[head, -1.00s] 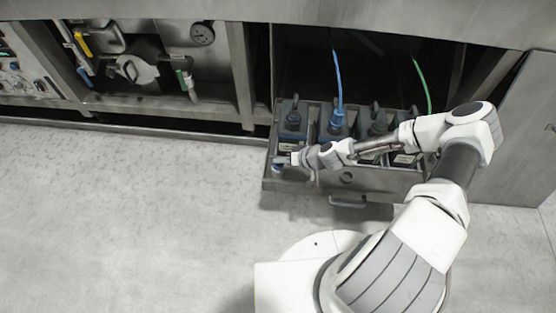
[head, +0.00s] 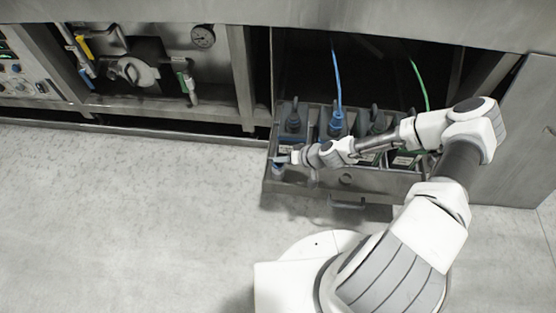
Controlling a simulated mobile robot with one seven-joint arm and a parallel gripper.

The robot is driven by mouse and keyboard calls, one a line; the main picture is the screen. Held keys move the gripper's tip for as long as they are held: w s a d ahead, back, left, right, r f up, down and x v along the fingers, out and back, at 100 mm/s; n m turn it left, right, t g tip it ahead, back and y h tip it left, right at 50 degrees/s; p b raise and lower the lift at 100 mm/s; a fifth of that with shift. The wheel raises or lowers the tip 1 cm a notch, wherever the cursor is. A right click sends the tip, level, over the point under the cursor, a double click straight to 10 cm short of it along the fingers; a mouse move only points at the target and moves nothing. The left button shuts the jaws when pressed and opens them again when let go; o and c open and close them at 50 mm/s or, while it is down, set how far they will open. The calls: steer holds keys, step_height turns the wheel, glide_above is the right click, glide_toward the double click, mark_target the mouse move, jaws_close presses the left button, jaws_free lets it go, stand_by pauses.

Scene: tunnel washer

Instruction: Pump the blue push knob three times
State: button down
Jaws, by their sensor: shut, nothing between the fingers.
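The blue push knob (head: 277,169) shows as a small blue and pale piece at the front left corner of the pulled-out metal drawer (head: 305,187). My gripper (head: 281,160) is shut and empty. Its dark fingertips lie over the top of the knob in the picture and hide part of it. I cannot tell whether they touch it or how far the knob is pressed in.
The drawer holds several dark containers; one has a blue cap (head: 336,122) and a blue hose (head: 337,75). A green hose (head: 419,82) runs down at the right. A handle (head: 360,205) sticks out of the drawer front. The floor (head: 130,220) at left is clear.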

mark_target(281, 164)
steer(key=shift+r, duration=0.55)
steer(key=shift+f, duration=0.1)
steer(key=shift+f+b, duration=0.3)
steer(key=shift+b, duration=0.15)
steer(key=shift+f+b, duration=0.95)
steer(key=shift+f, duration=0.4)
stand_by(1.1)
stand_by(0.4)
steer(key=shift+r+p, duration=1.15)
steer(key=shift+r, duration=0.6)
steer(key=shift+r, duration=0.1)
steer(key=shift+r+p, duration=1.65)
steer(key=shift+r, duration=0.75)
